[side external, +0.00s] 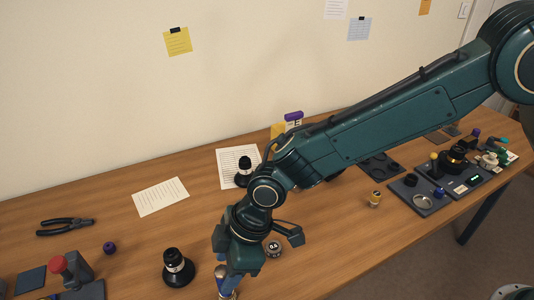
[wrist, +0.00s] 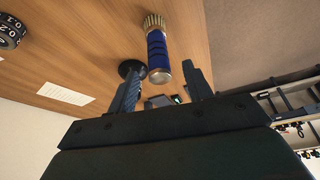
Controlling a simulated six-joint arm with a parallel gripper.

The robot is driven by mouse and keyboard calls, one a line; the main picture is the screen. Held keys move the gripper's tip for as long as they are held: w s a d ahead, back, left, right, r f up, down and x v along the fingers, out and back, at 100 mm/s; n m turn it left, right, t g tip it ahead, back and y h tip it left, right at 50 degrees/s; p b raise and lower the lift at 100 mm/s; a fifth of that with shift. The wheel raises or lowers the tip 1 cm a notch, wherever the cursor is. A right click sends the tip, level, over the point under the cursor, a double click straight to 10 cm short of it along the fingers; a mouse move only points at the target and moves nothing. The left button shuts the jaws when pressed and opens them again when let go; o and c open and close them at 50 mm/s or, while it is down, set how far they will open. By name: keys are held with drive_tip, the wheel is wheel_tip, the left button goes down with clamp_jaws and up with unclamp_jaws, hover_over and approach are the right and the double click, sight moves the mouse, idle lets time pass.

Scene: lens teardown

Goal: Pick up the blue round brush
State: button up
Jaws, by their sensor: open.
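The blue round brush (wrist: 157,50) has a blue banded handle, a pale ridged end and a metallic end. In the wrist view its metallic end points towards my gripper (wrist: 161,84), whose two fingers are apart with nothing held between them. The brush lies just beyond the fingertips, between their lines. In the side external view the brush (side external: 226,284) shows only in part, at the bottom edge below my gripper (side external: 236,268), which hides some of it. It seems to stand upright near the table's front edge.
A black eyepiece-like part (side external: 177,268) stands left of my gripper. A small dial (side external: 274,249) is close on its right. Pliers (side external: 65,227), a purple knob (side external: 109,248) and a red-topped block (side external: 72,270) lie further left. Trays with parts (side external: 423,196) are at right.

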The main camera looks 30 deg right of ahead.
sight(220, 280)
drive_tip(key=shift+x, duration=2.4)
drive_tip(key=shift+c, duration=0.4)
drive_tip(key=c, duration=1)
